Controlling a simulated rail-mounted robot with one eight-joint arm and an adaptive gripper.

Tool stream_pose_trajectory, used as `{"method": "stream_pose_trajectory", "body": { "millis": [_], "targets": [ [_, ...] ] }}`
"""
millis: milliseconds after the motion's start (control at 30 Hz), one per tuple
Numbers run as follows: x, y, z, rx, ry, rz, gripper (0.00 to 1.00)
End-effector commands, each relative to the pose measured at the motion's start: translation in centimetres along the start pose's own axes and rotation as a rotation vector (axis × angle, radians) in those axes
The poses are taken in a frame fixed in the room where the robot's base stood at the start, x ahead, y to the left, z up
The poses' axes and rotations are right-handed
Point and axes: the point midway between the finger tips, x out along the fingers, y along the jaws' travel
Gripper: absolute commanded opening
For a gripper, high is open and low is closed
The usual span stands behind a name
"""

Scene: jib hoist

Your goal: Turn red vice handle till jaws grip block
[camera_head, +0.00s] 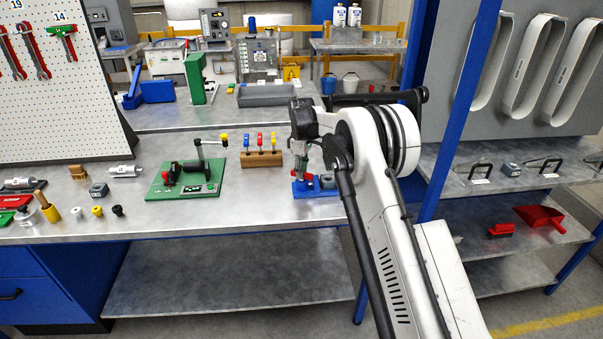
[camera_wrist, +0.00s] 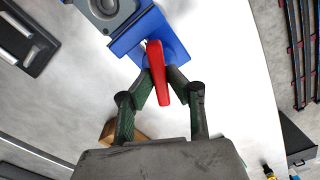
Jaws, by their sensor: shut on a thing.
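The blue vice (camera_head: 316,190) stands near the front edge of the bench, partly behind my arm. It also shows at the top of the wrist view (camera_wrist: 130,38). A grey block (camera_wrist: 112,14) with a round hole sits at the vice, cut by the upper frame edge; I cannot tell whether the jaws touch it. The red handle (camera_wrist: 158,75) sticks out from the vice toward my gripper. My gripper (camera_wrist: 161,80) has its two dark fingers closed on either side of the red handle, holding it. In the head view my gripper (camera_head: 301,163) points down over the vice.
A green fixture (camera_head: 186,180) with a black grip stands left of the vice. A wooden rack (camera_head: 262,159) with coloured-top tools is close behind it on the left. A blue upright post (camera_head: 449,130) stands right of my arm.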

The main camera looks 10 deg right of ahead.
Motion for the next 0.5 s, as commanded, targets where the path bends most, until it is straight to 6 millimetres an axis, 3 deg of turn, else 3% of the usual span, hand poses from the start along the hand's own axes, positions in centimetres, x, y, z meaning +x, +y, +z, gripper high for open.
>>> {"method": "stream_pose_trajectory", "body": {
  "millis": [500],
  "targets": [
    [0.23,0.08,0.01,0.409,0.0,0.001,0.0]
  ]
}}
